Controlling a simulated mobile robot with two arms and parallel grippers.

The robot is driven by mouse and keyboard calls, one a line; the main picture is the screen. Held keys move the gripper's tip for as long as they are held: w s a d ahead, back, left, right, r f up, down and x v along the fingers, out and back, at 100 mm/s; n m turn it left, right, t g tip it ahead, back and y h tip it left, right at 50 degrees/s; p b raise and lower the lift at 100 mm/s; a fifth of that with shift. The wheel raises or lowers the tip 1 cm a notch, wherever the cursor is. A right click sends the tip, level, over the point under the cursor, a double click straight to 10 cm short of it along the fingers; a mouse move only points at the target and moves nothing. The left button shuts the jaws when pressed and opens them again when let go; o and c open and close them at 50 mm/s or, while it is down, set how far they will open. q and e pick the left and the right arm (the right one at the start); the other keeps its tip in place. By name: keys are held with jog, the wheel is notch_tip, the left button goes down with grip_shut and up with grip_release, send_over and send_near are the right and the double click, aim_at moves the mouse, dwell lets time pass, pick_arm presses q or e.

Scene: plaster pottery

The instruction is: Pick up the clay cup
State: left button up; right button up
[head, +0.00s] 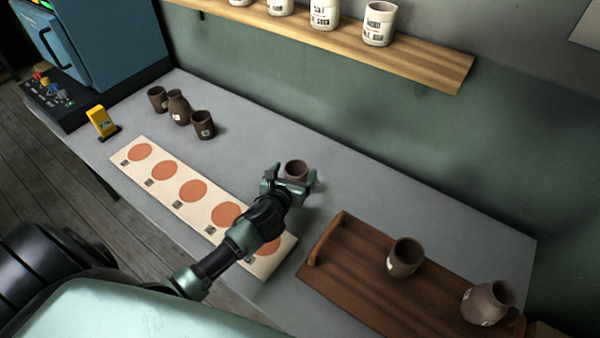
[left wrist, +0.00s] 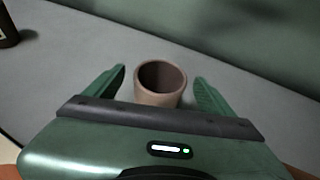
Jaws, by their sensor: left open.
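A brown clay cup (head: 296,169) stands upright on the grey table, just past the end of my left arm. My left gripper (head: 293,180) is open with its fingers on either side of this cup. In the left wrist view the cup (left wrist: 161,84) stands between the two green fingers of the gripper (left wrist: 160,92), with a gap visible on each side. The lower part of the cup is hidden by the gripper body. My right gripper is not in view.
A mat with orange circles (head: 150,172) lies left of the cup. A wooden tray (head: 345,262) holds a cup (head: 405,258) and a pitcher-like vessel (head: 487,303) at right. Several dark vessels (head: 203,125) and a yellow device (head: 101,121) stand at left. A shelf (head: 430,72) runs along the wall.

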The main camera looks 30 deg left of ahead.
aim_at(299, 165)
pick_arm(q)
jog(key=shift+x, duration=0.9)
jog(key=x, duration=0.3)
jog(key=shift+w+f+p, duration=0.2)
jog(key=shift+f+p, duration=0.1)
jog(key=shift+f, duration=0.05)
jog(key=shift+w+f, duration=0.1)
jog(key=c, duration=1.7)
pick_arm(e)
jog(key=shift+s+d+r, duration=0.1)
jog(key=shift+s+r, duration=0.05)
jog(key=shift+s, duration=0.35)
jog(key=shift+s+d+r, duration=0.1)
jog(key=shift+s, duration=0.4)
pick_arm(q)
jog(key=shift+o, duration=0.2)
